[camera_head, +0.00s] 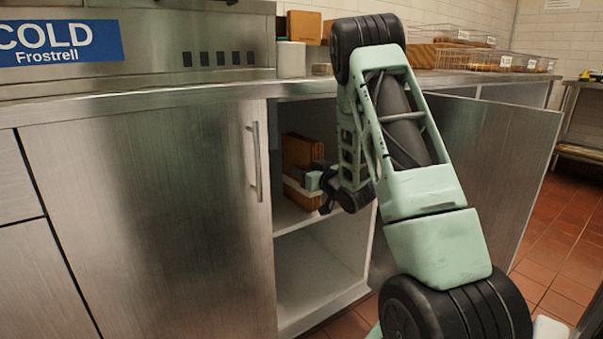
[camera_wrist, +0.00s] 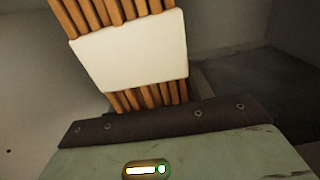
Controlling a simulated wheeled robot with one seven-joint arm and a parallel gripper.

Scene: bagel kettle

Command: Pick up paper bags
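The paper bags (camera_head: 303,153) are a brown bundle with a white band, standing on the upper shelf inside the open cabinet. In the wrist view, the bundle (camera_wrist: 125,50) stands just beyond my gripper, with its brown folds above and below the white band. My gripper (camera_head: 318,188) reaches into the cabinet at the bundle's right side, at about the height of the band. Part of the bundle is hidden behind it in the head view. The fingertips are too small and dark to tell whether they are open or touching the bundle.
The open cabinet door (camera_head: 497,165) stands to the right of my arm. A closed door (camera_head: 150,210) with a bar handle is on the left. The lower compartment (camera_head: 312,270) looks empty. The steel counter edge (camera_head: 150,103) runs above the opening.

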